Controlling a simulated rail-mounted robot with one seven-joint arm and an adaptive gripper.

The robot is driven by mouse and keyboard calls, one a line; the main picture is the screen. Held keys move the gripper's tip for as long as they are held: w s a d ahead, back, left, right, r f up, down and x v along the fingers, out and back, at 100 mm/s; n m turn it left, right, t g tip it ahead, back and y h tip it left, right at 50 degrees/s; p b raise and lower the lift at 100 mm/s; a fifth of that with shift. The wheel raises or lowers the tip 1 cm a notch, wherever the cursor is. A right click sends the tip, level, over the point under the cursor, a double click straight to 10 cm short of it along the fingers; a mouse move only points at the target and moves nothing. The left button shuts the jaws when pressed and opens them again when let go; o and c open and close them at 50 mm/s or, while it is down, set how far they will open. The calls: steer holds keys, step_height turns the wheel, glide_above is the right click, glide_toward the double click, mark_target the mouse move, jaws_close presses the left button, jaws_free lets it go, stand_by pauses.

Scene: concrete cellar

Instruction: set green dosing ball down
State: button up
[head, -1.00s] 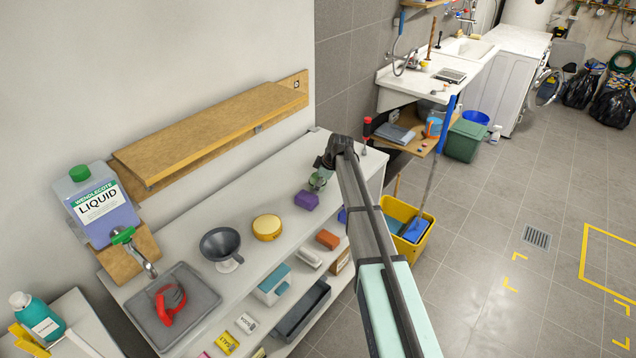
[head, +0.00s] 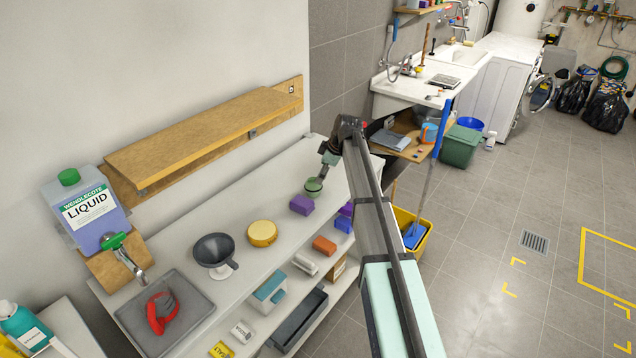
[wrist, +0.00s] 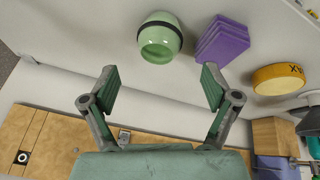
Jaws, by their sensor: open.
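The green dosing ball (head: 313,188) rests on the grey-white counter (head: 278,200), behind the purple sponges. In the wrist view the ball (wrist: 160,42) is pale green with a dark band and a round opening. My gripper (head: 325,170) is just above and behind the ball in the head view. In the wrist view my gripper (wrist: 160,84) is open and empty, its two fingers wide apart. The ball lies beyond the fingertips, between their lines, with a visible gap. It appears to touch neither finger.
Purple sponges (wrist: 222,41) lie close beside the ball. A yellow tin (head: 262,233) and a grey funnel (head: 213,250) stand farther along the counter. A wooden wall shelf (head: 205,140) runs along the wall.

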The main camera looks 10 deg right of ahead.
steer(key=shift+v, duration=1.2)
